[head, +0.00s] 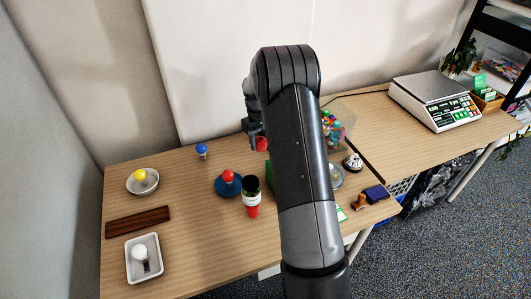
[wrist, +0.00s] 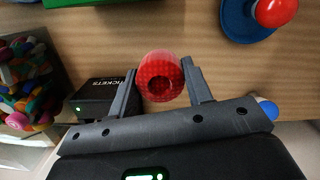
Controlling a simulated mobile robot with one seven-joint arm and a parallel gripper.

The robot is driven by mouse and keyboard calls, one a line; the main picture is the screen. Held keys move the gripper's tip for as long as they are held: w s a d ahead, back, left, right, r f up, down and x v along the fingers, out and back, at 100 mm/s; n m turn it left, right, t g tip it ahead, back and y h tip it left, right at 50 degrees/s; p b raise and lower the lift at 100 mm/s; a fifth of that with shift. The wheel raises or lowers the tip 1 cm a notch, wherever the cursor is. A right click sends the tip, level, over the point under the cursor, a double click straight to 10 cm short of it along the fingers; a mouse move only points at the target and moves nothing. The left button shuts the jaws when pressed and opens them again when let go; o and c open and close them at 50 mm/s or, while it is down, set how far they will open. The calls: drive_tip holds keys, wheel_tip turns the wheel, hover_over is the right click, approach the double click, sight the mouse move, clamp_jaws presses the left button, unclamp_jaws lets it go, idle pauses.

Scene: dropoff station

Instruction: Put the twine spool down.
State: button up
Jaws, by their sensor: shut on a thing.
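The red twine spool (wrist: 160,78) sits between the two fingers of my gripper (wrist: 162,88) in the wrist view, with its round end and dark centre hole facing the camera. My gripper is shut on it. In the head view the spool (head: 261,143) shows as a small red patch beside my gripper (head: 257,132), partly hidden by my arm. It is over the back part of the wooden table (head: 185,235). I cannot tell how far it is above the tabletop.
A blue dish with a red knob (head: 228,184), a cup stack (head: 251,197) and a blue-topped piece (head: 201,151) stand nearby. A black tickets box (wrist: 103,97) and a clear bin of colourful pieces (wrist: 20,95) are left in the wrist view. Bare wood lies left of the dish.

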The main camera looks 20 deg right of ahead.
drive_tip(key=s+d+r, duration=0.1)
drive_tip(key=s+d, duration=0.1)
drive_tip(key=d, duration=1)
drive_tip(key=f, duration=0.1)
drive_tip(key=d+f, duration=0.1)
drive_tip(key=f, duration=0.3)
drive_tip(key=shift+d+f, duration=0.1)
drive_tip(key=shift+d, duration=0.15)
drive_tip(key=shift+f, duration=2.4)
drive_tip(key=o, duration=1)
drive_tip(key=shift+f, duration=0.15)
drive_tip(key=shift+c, duration=0.2)
